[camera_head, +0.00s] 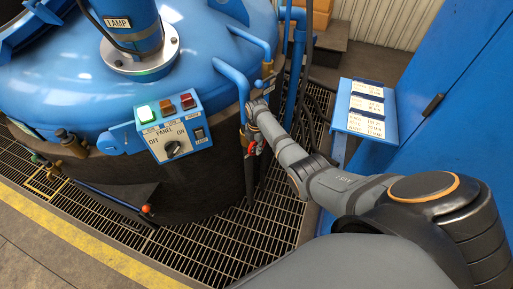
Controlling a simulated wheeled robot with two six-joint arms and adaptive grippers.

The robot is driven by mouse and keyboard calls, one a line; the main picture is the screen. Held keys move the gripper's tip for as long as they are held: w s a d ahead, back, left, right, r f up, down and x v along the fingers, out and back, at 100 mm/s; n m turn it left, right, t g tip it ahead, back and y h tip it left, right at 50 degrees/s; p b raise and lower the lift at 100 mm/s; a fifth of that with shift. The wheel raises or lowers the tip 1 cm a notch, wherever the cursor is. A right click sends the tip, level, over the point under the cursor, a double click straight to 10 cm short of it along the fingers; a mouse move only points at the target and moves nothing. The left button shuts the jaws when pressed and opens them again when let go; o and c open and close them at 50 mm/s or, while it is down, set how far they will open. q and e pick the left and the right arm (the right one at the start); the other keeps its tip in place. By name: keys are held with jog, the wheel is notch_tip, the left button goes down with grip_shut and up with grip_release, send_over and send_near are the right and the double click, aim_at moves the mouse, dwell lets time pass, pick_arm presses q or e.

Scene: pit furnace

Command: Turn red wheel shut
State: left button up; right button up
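A small red part (251,148), which looks like the red wheel, shows on the blue pipework at the right side of the blue furnace lid. Most of it is hidden behind my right arm's end and the pipe. My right arm reaches in from the lower right, and its gripper end (250,128) is right at the pipe and the red part. I cannot tell whether the fingers touch or hold it, since they are tiny and overlapped. My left gripper is not in view.
The furnace lid (75,75) carries a lamp port (140,55). A control panel (170,127) with a lit green button stands at its front. A blue label stand (365,112) and blue cabinet (460,95) are at right. Grating (215,240) covers the floor.

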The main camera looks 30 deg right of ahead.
grip_shut()
jog(key=shift+f+y+b, duration=0.1)
jog(key=shift+y+b, duration=0.75)
jog(key=shift+y, duration=0.25)
jog(key=y+b, duration=0.1)
jog(key=b, duration=0.2)
jog(key=g+y+b, duration=0.1)
jog(key=y+b, duration=0.1)
jog(key=b, duration=0.1)
jog(key=shift+a+y, duration=0.2)
jog(key=shift+y, duration=0.1)
jog(key=shift+s+r+g+y+b, duration=0.1)
jog(key=shift+r+g+y+b, duration=0.3)
jog(key=shift+b, duration=0.75)
jog(key=shift+f, duration=0.1)
jog(key=o, duration=0.8)
grip_release()
